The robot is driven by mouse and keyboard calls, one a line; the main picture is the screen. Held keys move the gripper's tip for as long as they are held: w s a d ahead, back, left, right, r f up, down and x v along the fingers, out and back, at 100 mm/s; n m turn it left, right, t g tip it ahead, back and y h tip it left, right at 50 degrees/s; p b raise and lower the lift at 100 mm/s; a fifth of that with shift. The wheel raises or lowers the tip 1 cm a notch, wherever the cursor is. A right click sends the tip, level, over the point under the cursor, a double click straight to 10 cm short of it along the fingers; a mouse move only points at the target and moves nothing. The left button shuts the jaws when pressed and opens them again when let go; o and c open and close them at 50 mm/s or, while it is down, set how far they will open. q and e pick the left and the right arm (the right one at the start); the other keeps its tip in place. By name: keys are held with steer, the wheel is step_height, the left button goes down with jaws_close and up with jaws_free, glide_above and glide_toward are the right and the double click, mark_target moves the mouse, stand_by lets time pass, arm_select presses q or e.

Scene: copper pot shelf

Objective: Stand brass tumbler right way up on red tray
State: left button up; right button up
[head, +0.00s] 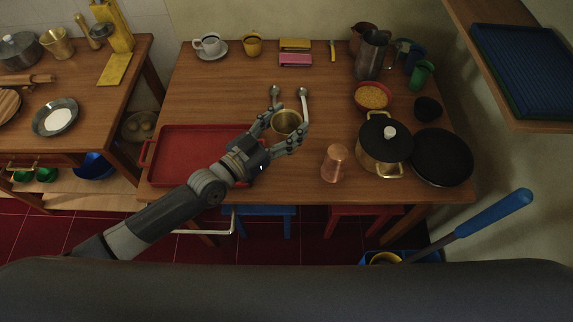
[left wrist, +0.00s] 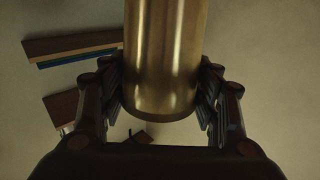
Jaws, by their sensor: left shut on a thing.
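The brass tumbler (head: 287,123) is between the fingers of my left gripper (head: 284,130), over the middle of the wooden table and right of the red tray. My left gripper is shut on it. In the left wrist view the tumbler (left wrist: 163,60) fills the space between both fingers (left wrist: 165,95); its upper end runs out of the picture. Which end is its mouth, and its height above the table, I cannot tell for sure. The red tray (head: 148,170) lies empty at the table's left front, partly behind my left arm. My right gripper is not in view.
A copper cup (head: 335,163) stands right of my gripper, near a lidded pot (head: 385,142) and a black pan (head: 441,157). Two spoon-like utensils (head: 304,93) show just behind my fingers. A bowl (head: 371,97) and jugs (head: 371,55) stand at back right.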

arm_select(q)
steer(key=s+f+n+t+y+b, duration=0.2)
steer(key=s+f+n+t+y, duration=0.2)
steer(key=s+f, duration=0.6)
steer(key=s+y, duration=0.2)
steer(key=s, duration=0.2)
steer(key=shift+f+n, duration=0.35)
steer(key=shift+n, duration=0.05)
steer(key=shift+w+b, duration=0.45)
steer(key=shift+w, duration=6.45)
steer(key=shift+f+b, duration=0.7)
steer(key=shift+f, duration=0.2)
